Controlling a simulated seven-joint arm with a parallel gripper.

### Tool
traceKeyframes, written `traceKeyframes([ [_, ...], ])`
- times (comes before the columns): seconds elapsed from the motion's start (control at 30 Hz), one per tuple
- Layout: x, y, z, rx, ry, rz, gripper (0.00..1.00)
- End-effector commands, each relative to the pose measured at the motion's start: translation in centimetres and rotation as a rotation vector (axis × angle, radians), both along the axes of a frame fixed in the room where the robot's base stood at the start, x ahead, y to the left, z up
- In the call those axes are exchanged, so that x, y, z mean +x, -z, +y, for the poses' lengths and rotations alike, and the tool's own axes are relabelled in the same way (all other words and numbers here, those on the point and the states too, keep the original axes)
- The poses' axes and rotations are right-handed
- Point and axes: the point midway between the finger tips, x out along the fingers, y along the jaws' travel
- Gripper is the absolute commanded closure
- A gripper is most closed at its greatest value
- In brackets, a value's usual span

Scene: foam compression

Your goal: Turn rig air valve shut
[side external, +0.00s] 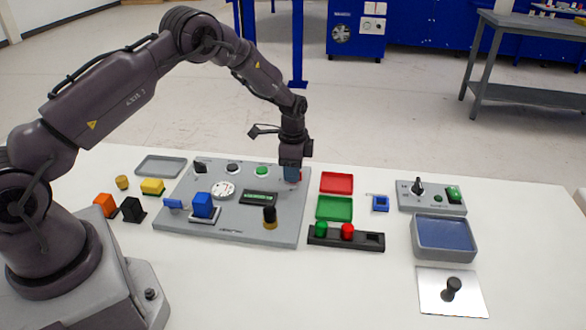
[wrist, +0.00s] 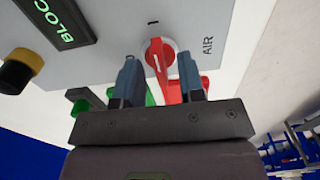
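The red air valve (wrist: 160,50) is on the grey rig panel beside the letters "AIR" in the wrist view. It has a round head, and a red part of it reaches down between my fingers. My gripper (wrist: 158,62) is open, with one finger on each side of the valve and visible gaps. I cannot tell whether a finger touches it. In the side view my gripper (side external: 292,173) is low over the right back corner of the rig panel (side external: 230,233) and mostly hides the valve; only a bit of red shows.
The panel also carries a blue block (side external: 203,204), a green-lit display (side external: 259,197), a white dial (side external: 223,190) and a black-and-yellow knob (side external: 270,217). Red (side external: 337,182) and green (side external: 334,208) trays lie close to its right. A control box (side external: 432,197) stands farther right.

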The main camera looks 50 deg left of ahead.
Motion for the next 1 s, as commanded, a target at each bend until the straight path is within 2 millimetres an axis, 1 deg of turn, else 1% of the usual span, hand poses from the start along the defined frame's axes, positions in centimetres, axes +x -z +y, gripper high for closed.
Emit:
traceKeyframes([
  [0.23, 0.01, 0.11, 0.0, 0.001, 0.0, -0.001, 0.64],
  [0.27, 0.01, 0.1, 0.0, 0.001, 0.0, -0.001, 0.66],
  [0.3, 0.01, 0.1, 0.0, 0.001, 0.0, -0.001, 0.75],
  [0.37, 0.01, 0.09, 0.0, 0.001, 0.0, -0.001, 0.89],
  [0.4, 0.01, 0.08, 0.0, 0.001, 0.0, -0.001, 0.98],
  [0.43, 0.01, 0.08, 0.0, 0.001, 0.0, -0.001, 1.0],
  [0.77, 0.01, 0.05, 0.0, 0.0, -0.023, 0.0, 1.0],
  [1.0, 0.01, 0.03, 0.01, 0.001, -0.139, -0.001, 1.0],
])
